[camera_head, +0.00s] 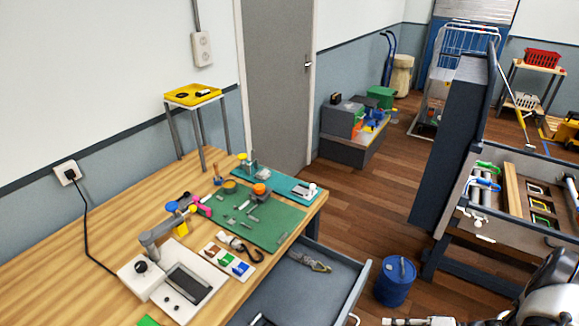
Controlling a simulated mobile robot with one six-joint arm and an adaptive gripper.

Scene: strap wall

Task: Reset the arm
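Part of my arm (548,297), black and pale grey, shows in the bottom right corner of the head view. It is in front of the workbench on the right. A light grey and silver piece (422,321) at the bottom edge, left of the arm, looks like the end of my gripper. It is cut off by the picture's edge, so I cannot tell whether its fingers are open or shut, or whether it holds anything.
A wooden bench (60,255) with a green mat (285,222) and tools fills the left. Its drawer (345,275) stands open. A blue drum (396,282) stands on the floor. A cluttered workbench (453,215) with a tall dark panel (450,150) is right.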

